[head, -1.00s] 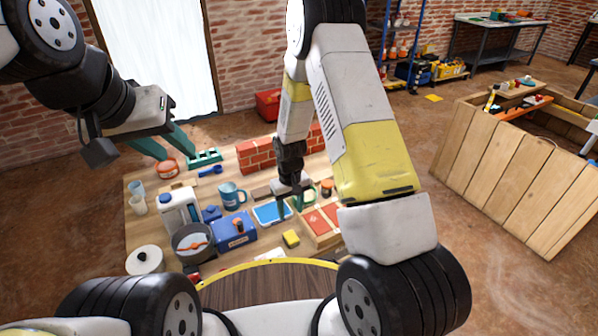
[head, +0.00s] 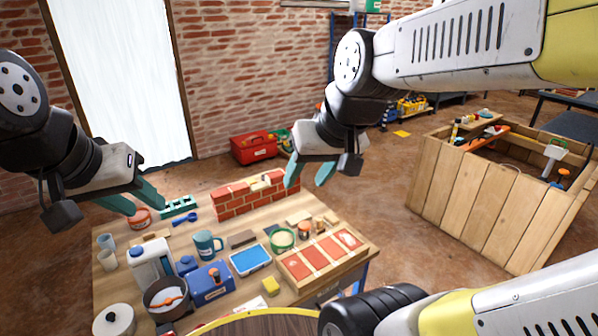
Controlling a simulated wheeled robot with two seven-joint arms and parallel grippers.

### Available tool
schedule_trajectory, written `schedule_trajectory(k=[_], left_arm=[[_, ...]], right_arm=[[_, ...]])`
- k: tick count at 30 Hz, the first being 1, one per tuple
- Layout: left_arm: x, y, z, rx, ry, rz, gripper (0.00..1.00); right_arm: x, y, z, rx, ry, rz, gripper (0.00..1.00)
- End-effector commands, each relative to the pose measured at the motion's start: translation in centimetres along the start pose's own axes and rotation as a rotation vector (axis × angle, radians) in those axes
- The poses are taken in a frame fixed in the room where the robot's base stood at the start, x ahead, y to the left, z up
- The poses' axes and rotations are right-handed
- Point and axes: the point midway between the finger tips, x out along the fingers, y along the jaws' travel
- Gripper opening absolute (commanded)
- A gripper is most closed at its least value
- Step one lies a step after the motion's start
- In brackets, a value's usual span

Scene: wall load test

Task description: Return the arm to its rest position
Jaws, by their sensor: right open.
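My right arm is raised and reaches in from the upper right. Its gripper (head: 306,181) hangs in the air in front of the brick wall of the room, with its two teal fingers apart and nothing between them. In the picture it is just right of the small red brick wall (head: 242,203) on the workbench (head: 222,246). My left gripper (head: 149,209) is at the left, over the bench's far left part. Its teal fingers are apart and I see nothing held. Its fingertips overlap the orange-red tub (head: 140,218) in the picture; I cannot tell the distance.
The bench holds a blue mug (head: 207,245), a white jug (head: 151,264), a blue box (head: 211,284), a blue tray (head: 250,259) and a wooden tray of red bricks (head: 290,268). A wooden crate (head: 480,205) stands right. A red toolbox (head: 253,148) lies behind on the floor.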

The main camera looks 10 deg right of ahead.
Motion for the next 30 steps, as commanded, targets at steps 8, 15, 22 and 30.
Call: schedule_trajectory(k=[8, 15, 22, 30], left_arm=[[0.0, 0.0, 0.0, 0.000, 0.000, 0.000, 0.36], [0.0, 0.0, 0.0, 0.000, 0.000, 0.000, 0.36], [0.0, 0.0, 0.0, 0.000, 0.000, 0.000, 0.36], [0.0, 0.0, 0.0, 0.000, 0.000, 0.000, 0.36]], right_arm=[[-2.0, -0.2, 2.0, 0.010, 0.044, -0.001, 0.48], [-2.0, -0.2, 1.9, 0.010, 0.044, -0.002, 0.48], [-2.0, -0.2, 1.9, 0.010, 0.044, -0.002, 0.48], [-2.0, -0.2, 1.9, 0.010, 0.044, -0.002, 0.48]])
